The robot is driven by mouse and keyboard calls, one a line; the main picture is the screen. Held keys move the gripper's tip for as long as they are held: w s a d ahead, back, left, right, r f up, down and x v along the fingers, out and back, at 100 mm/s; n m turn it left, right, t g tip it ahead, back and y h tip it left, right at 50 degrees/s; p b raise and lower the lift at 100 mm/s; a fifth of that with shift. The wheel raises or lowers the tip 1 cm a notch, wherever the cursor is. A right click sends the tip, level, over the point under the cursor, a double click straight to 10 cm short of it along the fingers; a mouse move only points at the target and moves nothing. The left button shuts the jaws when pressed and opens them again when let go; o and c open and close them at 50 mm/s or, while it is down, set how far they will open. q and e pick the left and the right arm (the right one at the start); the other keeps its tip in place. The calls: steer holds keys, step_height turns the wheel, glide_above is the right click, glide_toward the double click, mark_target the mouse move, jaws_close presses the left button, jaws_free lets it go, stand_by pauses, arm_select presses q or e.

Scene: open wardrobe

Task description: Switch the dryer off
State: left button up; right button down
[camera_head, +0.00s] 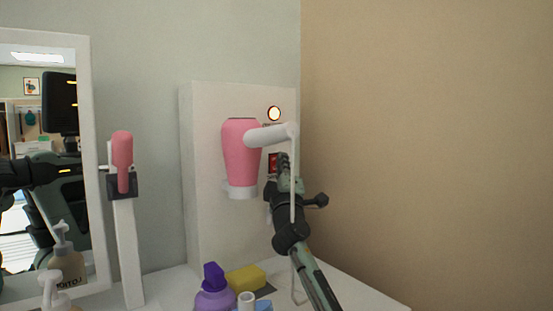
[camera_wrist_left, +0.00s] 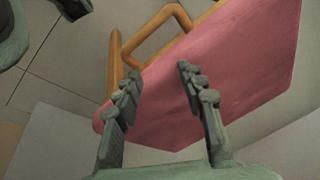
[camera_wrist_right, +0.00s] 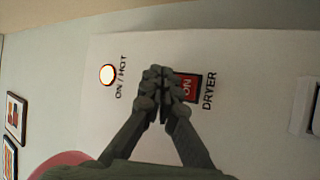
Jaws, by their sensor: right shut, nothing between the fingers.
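The pink dryer (camera_head: 241,152) hangs upright on a white wall panel (camera_head: 207,230), its pale handle pointing right. A red switch (camera_head: 273,161) marked "ON" sits on the panel right of the dryer and shows in the right wrist view (camera_wrist_right: 187,87), beside "DRYER". The round "ON / HOT" lamp (camera_head: 274,113) above it glows; it is also lit in the right wrist view (camera_wrist_right: 107,74). My right gripper (camera_head: 283,158) is shut and empty. Its fingertips (camera_wrist_right: 158,76) overlap the switch's edge; I cannot tell whether they touch. My left gripper (camera_wrist_left: 156,75) is open, over a pink surface.
A cord (camera_head: 292,190) hangs from the handle past my right gripper. A purple bottle (camera_head: 214,295) and yellow sponge (camera_head: 245,278) stand below on the white counter. The tan wall (camera_head: 420,150) closes the right side.

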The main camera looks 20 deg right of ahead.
steer(key=shift+s+d+f, duration=0.1)
steer(key=shift+s+d, duration=0.1)
steer(key=shift+s, duration=0.4)
steer(key=s, duration=0.1)
steer(key=s+d+p, duration=0.1)
steer(key=s, duration=0.1)
steer(key=s+p, duration=0.1)
steer(key=shift+s+d+f, duration=0.3)
steer(key=shift+s+d, duration=0.05)
